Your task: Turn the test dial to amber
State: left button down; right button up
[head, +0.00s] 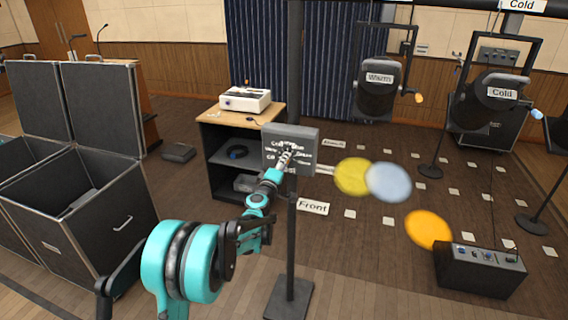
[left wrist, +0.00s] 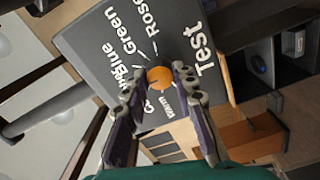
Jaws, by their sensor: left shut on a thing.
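The test dial is a round orange knob (left wrist: 159,77) on a dark grey panel (left wrist: 88,52) in the left wrist view. White words around it include Blue, Green, Rose and Test; others are partly covered by the fingers. A dark mark shows on the knob, but I cannot tell which word it points at. My left gripper (left wrist: 158,84) is shut on the knob, one finger on each side. In the head view the panel (head: 303,137) stands on a post, and my left gripper (head: 285,153) covers the dial. My right gripper is not in view.
Yellow (head: 350,177), pale blue (head: 389,183) and orange (head: 428,229) discs show over the floor. A wooden-topped cart (head: 212,117) stands behind the panel; open black cases (head: 100,215) stand left.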

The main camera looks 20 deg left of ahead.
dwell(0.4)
pick_arm(q)
jog(key=c, duration=1.2)
grip_release()
jog(key=shift+s, duration=0.1)
jog(key=s, duration=1.1)
jog(key=shift+s+a, duration=0.15)
jog(key=shift+s, duration=0.25)
